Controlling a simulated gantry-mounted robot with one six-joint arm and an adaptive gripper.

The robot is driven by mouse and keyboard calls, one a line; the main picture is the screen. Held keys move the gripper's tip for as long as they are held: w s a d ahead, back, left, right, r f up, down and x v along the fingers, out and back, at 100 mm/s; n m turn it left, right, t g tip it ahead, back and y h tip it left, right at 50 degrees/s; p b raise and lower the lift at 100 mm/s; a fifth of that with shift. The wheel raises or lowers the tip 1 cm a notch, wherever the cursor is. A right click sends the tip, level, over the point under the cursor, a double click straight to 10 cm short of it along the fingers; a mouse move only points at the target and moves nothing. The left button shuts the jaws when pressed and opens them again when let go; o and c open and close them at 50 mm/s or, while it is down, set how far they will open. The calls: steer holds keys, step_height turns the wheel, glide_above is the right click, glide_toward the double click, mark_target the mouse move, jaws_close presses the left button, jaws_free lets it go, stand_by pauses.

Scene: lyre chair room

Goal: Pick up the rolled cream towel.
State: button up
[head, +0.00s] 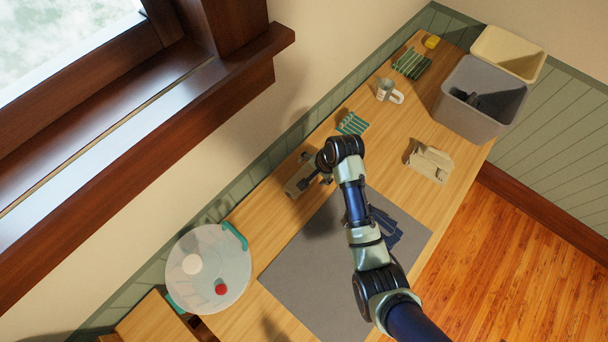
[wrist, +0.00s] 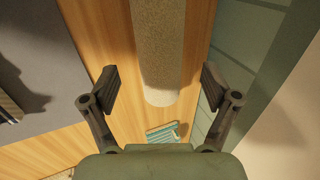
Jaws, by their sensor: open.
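The rolled cream towel (wrist: 158,45) shows in the wrist view as a fuzzy pale cylinder running from the top edge to a rounded end. My gripper (wrist: 158,88) is open, with one finger on each side of the roll near that end. Clear gaps show between fingers and towel, and nothing is held. In the head view my gripper (head: 312,172) is over the table near the wall, and the towel (head: 296,185) is partly hidden beneath it. I cannot tell how far above the table the fingertips are.
A grey mat (head: 310,250) with dark blue cloth lies beside my arm. A striped teal cloth (head: 352,123) lies just beyond the gripper. A beige folded cloth (head: 430,162), a mug (head: 387,90) and a grey bin (head: 482,105) stand farther right. A clear lidded tub (head: 210,268) is at left.

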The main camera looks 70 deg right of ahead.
mark_target(310, 173)
steer(key=b+x, duration=0.1)
steer(key=x, duration=0.4)
steer(key=shift+f, duration=0.1)
steer(key=c, duration=1.4)
step_height(310, 173, up, 20)
steer(key=p, duration=0.3)
steer(key=shift+s, duration=0.1)
